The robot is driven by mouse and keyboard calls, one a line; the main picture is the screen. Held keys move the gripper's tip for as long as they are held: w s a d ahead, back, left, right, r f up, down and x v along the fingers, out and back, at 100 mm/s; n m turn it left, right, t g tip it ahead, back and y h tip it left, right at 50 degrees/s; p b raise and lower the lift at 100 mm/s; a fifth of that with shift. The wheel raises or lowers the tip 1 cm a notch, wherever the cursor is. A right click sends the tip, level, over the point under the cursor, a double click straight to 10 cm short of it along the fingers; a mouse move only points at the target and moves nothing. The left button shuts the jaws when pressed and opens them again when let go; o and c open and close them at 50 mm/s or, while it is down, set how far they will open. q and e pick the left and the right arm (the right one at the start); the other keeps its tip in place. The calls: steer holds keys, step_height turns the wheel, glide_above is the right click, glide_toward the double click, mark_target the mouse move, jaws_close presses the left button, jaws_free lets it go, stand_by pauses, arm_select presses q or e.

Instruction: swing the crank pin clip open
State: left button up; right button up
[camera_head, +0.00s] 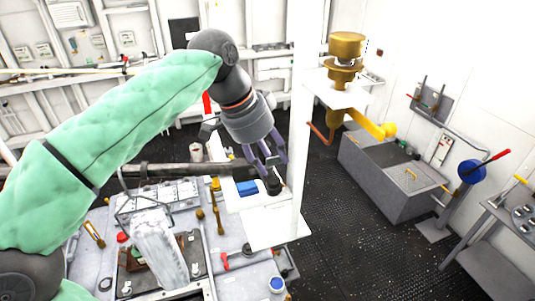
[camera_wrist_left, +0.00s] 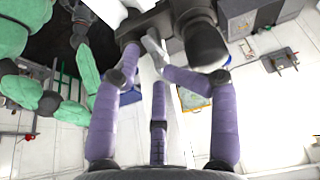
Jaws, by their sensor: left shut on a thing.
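My left gripper (camera_head: 268,166) reaches down from the left arm beside the white post, its purple fingers around a dark fitting (camera_head: 273,186). In the left wrist view, the fingers (camera_wrist_left: 172,76) close in at a dark cylindrical part (camera_wrist_left: 205,45), which looks like the crank pin. A small pale grey piece (camera_wrist_left: 154,50), apparently the crank pin clip, lies between the fingertips, and the gripper is shut on it. The fingers partly hide the clip, and I cannot tell how far it is swung. My right gripper is not clearly seen.
A white post (camera_head: 299,120) stands close to the right of the gripper. A brass fitting with a yellow lever (camera_head: 372,126) stands beyond it. A grey workbench (camera_head: 205,250) with tools lies below. A grey chest (camera_head: 390,180) stands right; dark floor (camera_head: 350,250) is clear.

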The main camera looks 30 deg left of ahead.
arm_select(q)
steer(key=shift+f, duration=0.1)
steer(key=v, duration=0.8)
stand_by(0.7)
